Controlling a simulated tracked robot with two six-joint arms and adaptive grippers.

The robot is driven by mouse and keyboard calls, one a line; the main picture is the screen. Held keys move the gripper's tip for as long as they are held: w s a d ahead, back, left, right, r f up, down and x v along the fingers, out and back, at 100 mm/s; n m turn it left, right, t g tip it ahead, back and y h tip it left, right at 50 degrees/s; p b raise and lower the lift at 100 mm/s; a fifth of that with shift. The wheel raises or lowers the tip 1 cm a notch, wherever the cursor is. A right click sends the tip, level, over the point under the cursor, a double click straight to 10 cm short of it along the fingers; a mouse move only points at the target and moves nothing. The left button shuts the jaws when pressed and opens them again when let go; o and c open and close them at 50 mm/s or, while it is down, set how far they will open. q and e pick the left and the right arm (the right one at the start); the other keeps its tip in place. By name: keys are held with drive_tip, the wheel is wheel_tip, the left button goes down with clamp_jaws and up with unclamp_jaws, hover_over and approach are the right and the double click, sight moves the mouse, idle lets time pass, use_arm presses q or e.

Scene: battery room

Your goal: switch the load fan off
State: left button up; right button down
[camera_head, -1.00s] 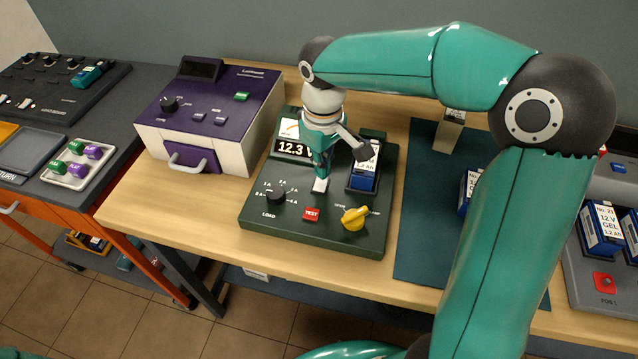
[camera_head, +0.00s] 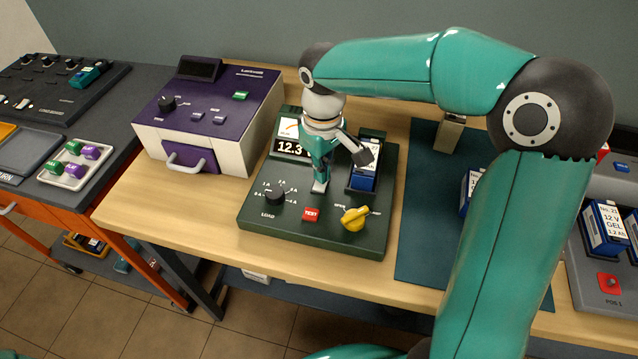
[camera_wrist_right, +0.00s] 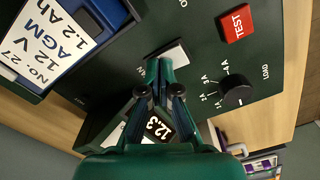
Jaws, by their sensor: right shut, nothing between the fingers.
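The dark green tester (camera_head: 260,228) stands on the wooden bench with a lit display (camera_head: 289,147) reading 12.3. A small white rocker (camera_wrist_right: 174,52) is set in its panel; in the head view its edge (camera_head: 319,188) shows at my fingertips. My right gripper (camera_head: 319,184) is shut and empty, pointing down at the rocker. In the right wrist view the closed fingertips (camera_wrist_right: 160,70) overlap the rocker's near edge; I cannot tell whether they touch it or which way it is tipped. My left gripper is out of view.
On the tester are a black load knob (camera_head: 275,196), red TEST button (camera_head: 311,214), yellow knob (camera_head: 354,218) and a blue battery (camera_head: 364,179) close right of my gripper. A purple-and-white device (camera_head: 215,110) stands left. A dark mat (camera_head: 420,240) lies right.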

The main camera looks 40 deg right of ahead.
wheel_tip(320, 180, up, 7)
drive_tip(key=p, duration=0.6)
idle(0.4)
drive_tip(key=shift+f, duration=0.1)
idle(0.3)
